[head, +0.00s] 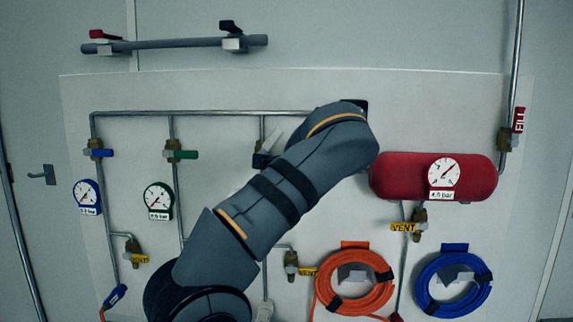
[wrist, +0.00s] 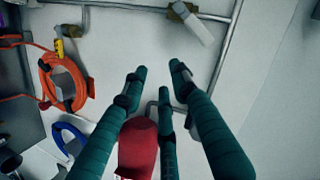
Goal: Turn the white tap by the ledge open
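The white tap (head: 271,143) shows in the head view as a pale, slanted handle on the panel, just left of my arm's upper part. In the wrist view the white tap (wrist: 196,26) is a white handle angled from a brass body on a grey pipe, at the top right of centre. My gripper (wrist: 157,78) has teal fingers that are spread apart with nothing between them. Its tips are below the white handle in the wrist view and apart from it. My arm hides the gripper and part of the panel in the head view.
Blue (head: 101,153) and green (head: 183,154) taps stand to the left. A red tank (head: 405,178), an orange hose coil (head: 324,282) and a blue hose coil (head: 424,276) are at the right. A grey bar (head: 180,43) with red and black taps is above.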

